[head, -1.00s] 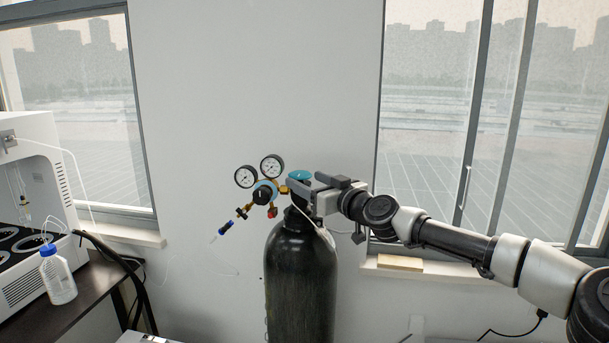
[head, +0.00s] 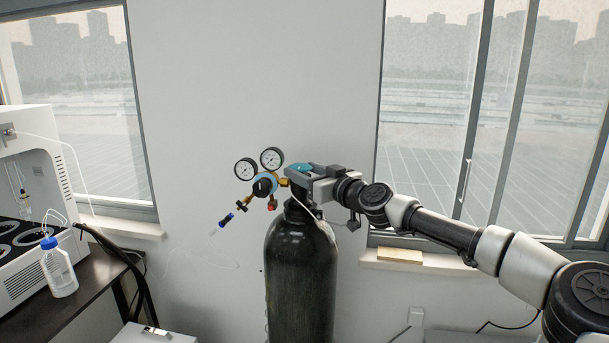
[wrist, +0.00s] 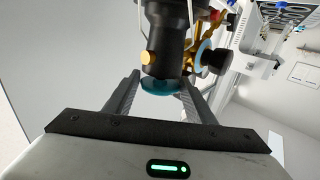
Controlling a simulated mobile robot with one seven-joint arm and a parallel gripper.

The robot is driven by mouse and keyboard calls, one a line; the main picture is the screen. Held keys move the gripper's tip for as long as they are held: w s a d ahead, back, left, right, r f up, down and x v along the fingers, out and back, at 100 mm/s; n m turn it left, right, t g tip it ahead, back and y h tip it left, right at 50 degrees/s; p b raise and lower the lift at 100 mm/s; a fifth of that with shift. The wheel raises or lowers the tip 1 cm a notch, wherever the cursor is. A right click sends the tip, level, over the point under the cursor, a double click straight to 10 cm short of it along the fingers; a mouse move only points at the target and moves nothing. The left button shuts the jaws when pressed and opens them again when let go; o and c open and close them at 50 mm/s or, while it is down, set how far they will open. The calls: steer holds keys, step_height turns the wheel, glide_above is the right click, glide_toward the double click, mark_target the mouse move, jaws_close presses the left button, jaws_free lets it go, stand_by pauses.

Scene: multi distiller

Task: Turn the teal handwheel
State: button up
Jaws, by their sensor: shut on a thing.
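The teal handwheel (head: 302,168) sits on top of the black gas cylinder (head: 301,265), at its valve. In the wrist view the handwheel (wrist: 160,87) shows as a teal rim between the two fingers, below the dark valve body (wrist: 165,45). My gripper (head: 300,173) reaches in from the right at the height of the wheel. It is shut on the handwheel, with one finger on each side of it in the wrist view. In the head view the near finger and the gripper body hide part of the wheel.
Two round gauges (head: 258,162) and a blue-faced regulator (head: 264,187) stand just left of the valve. A thin hose hangs near the cylinder neck. A bench with a white machine (head: 25,215) and a blue-capped bottle (head: 59,268) is at the left. Wall and windows lie behind.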

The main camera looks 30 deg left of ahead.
steer(key=b, duration=0.1)
steer(key=n+g+b, duration=0.1)
steer(key=g+b, duration=0.1)
steer(key=shift+w+f+n+y+b, duration=0.25)
steer(key=shift+f+n+y+b, duration=0.05)
steer(key=shift+y, duration=0.1)
steer(key=shift+w+r+n+g, duration=0.15)
steer(key=shift+n+g, duration=0.15)
steer(key=shift+g, duration=0.3)
steer(key=shift+d+r+n+g+y+p, duration=0.1)
steer(key=shift+r+n+g+y+p, duration=0.3)
steer(key=shift+n+g+p, duration=0.4)
steer(key=g+p, duration=0.2)
steer(key=p, duration=0.1)
steer(key=shift+w+r+n, duration=0.1)
steer(key=shift+r+n, duration=0.05)
steer(key=shift+n, duration=0.25)
steer(key=shift+f+n+g+p, duration=0.3)
steer(key=shift+n+g+p, duration=0.2)
steer(key=shift+g+p, duration=0.6)
steer(key=o, duration=0.9)
steer(key=shift+c, duration=0.2)
steer(key=shift+d, duration=0.1)
